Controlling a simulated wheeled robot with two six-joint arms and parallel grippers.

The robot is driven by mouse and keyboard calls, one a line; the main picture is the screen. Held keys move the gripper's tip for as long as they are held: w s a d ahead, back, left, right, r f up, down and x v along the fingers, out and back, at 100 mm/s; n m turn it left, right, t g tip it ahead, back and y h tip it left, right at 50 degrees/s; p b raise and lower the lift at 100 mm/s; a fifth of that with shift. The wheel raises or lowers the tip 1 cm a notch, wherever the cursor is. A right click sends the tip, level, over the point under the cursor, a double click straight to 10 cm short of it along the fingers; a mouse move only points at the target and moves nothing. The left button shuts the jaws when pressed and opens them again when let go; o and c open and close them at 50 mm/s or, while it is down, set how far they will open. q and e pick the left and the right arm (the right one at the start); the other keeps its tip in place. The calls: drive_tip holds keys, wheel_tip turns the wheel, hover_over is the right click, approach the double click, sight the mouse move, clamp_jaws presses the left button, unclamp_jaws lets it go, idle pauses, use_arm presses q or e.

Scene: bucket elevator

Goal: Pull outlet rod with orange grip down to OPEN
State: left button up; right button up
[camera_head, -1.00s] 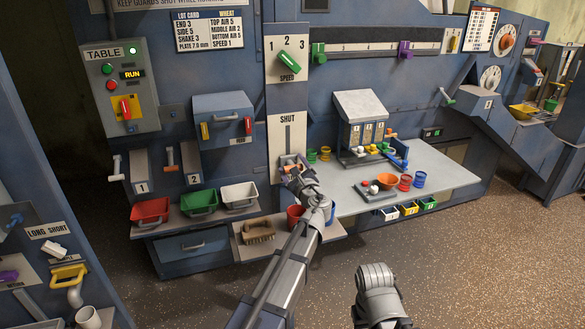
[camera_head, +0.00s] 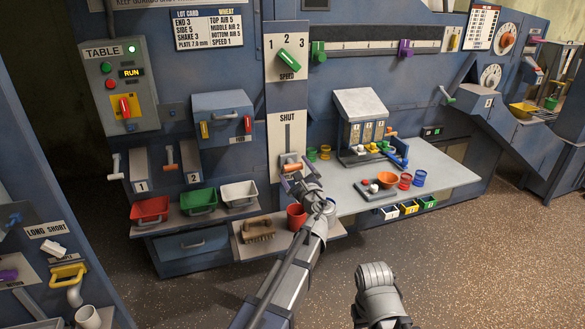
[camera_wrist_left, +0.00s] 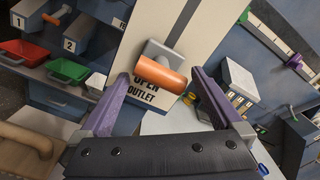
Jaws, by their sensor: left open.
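The outlet rod's orange grip (camera_head: 292,168) is at the lower end of the slot in the white panel marked SHUT (camera_head: 287,130) at the top. In the left wrist view the orange grip (camera_wrist_left: 160,75) sits on a grey block, just above and partly over the OPEN OUTLET label (camera_wrist_left: 152,95). My left gripper (camera_head: 293,182) is open in front of it. In the left wrist view the purple fingers of the left gripper (camera_wrist_left: 161,78) stand on either side of the grip, with gaps showing. I cannot tell how deep the grip lies between them. My right gripper is not in view.
A red cup (camera_head: 296,216) and a brush (camera_head: 258,229) are on the low shelf by my left arm. Red, green and white bins (camera_head: 238,195) stand to the left. A grey table (camera_head: 449,174) with cups and a small rack stands to the right.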

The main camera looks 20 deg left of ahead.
use_arm(q)
drive_tip(key=v, duration=0.5)
drive_tip(key=shift+s, duration=0.1)
drive_tip(key=shift+s+f, duration=0.1)
drive_tip(key=s+d+f+n+g+h+p, duration=0.2)
drive_tip(key=s+f+n+g, duration=0.6)
drive_tip(key=s+f+n, duration=0.45)
drive_tip(key=s+d+f+n+g+h, duration=0.3)
drive_tip(key=s+d, duration=0.2)
drive_tip(key=s, duration=0.4)
drive_tip(key=s+d+f+n+g+h, duration=0.3)
drive_tip(key=s+d, duration=0.3)
drive_tip(key=s, duration=0.3)
drive_tip(key=shift+f+g+h, duration=0.35)
drive_tip(key=shift+g+h, duration=0.05)
drive_tip(key=shift+g, duration=0.2)
drive_tip(key=shift+d, duration=0.1)
